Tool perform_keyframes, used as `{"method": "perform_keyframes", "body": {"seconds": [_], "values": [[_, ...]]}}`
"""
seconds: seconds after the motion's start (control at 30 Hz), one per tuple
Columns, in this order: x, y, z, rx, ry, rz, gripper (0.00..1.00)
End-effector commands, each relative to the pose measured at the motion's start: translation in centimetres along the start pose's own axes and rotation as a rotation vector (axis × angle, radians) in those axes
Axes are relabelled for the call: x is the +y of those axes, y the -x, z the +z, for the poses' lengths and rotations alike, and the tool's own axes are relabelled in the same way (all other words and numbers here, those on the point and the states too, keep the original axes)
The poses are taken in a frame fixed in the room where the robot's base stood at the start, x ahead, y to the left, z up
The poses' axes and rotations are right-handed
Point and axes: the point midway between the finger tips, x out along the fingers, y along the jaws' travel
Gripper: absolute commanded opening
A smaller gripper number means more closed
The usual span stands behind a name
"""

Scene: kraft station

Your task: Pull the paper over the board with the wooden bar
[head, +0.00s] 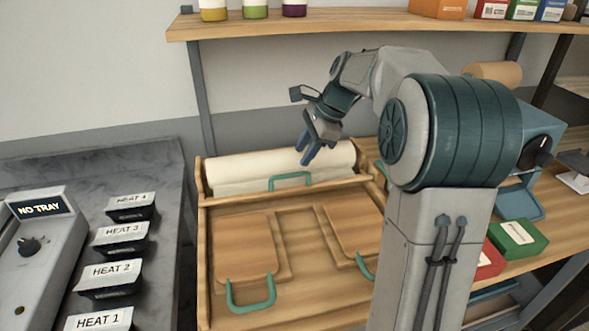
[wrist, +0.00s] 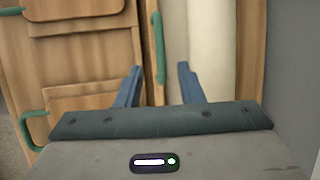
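A roll of off-white paper (head: 235,168) lies across the back of a wooden board (head: 297,235). The wooden bar (head: 240,196) runs along the front of the roll and has a green handle (head: 290,175). My gripper (head: 309,156) is above the roll and the bar, fingers pointing down, open and empty. In the wrist view, the gripper (wrist: 159,68) shows two blue fingers apart, with the bar's green handle (wrist: 158,35) ahead between their lines and the paper roll (wrist: 208,50) to the right. The board's surface is bare of paper where it shows; my arm hides its right part.
Two raised wooden panels, left (head: 247,245) and right (head: 355,230), carry green handles at the front. A dark counter (head: 160,180) with heat-labelled trays stands left. A shelf (head: 330,20) with jars and boxes hangs above. Red and green boxes (head: 517,238) lie right.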

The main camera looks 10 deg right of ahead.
Motion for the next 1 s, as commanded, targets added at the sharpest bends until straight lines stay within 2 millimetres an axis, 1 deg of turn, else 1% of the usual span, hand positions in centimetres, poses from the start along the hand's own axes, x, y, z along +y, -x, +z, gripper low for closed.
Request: {"method": "perform_keyframes", "body": {"seconds": [0.03,0.1,0.2,0.33,0.5,0.77,0.8,0.87,0.9,1.0], "values": [[0.1,-1.2,0.0,-0.001,0.001,0.003,0.34],[0.1,-2.6,0.0,-0.001,0.001,0.003,0.34],[0.1,-4.3,0.0,0.000,0.001,0.004,0.34],[0.1,-5.8,0.0,0.001,0.001,0.002,0.34],[0.0,-6.6,0.0,0.002,0.001,0.000,0.34],[0.0,-6.7,0.0,0.002,0.002,-0.001,0.34],[0.0,-6.7,0.0,0.002,0.002,0.000,0.23],[0.0,-6.7,0.0,0.002,0.002,0.000,0.07],[0.0,-6.7,0.0,0.002,0.002,0.000,0.00],[0.0,-6.7,0.1,0.002,0.002,0.000,0.00]]}}
